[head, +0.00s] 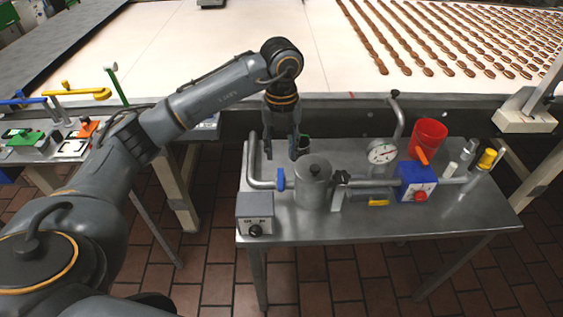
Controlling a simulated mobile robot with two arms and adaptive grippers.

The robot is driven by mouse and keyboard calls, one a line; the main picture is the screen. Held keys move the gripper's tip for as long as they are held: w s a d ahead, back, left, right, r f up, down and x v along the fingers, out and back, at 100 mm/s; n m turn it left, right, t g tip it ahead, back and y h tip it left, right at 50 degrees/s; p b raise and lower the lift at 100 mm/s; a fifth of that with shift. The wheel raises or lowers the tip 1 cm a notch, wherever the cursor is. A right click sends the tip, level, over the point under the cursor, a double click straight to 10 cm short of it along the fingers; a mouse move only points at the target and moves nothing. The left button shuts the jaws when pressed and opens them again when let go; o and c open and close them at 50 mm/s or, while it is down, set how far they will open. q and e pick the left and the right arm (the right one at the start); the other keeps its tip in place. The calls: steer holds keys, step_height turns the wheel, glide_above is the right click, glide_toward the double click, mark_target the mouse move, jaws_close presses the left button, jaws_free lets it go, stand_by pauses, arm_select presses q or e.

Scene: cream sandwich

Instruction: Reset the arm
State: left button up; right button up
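My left arm comes in from the left and bends down at the wrist over the metal table. My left gripper (282,150) points down above the table's back left part, behind the metal canister (313,186) and beside the pipe at the left. Its two fingers look apart, with nothing seen between them. My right gripper is not in view.
The metal table (460,222) carries pipes, a blue-handled valve (281,180), a gauge (382,152), a blue box (417,182), a red cup (428,138) and a grey control box (255,213). Behind runs a wide conveyor (250,40) with rows of brown biscuits.

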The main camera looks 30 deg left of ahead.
arm_select(q)
steer(key=shift+r, duration=0.75)
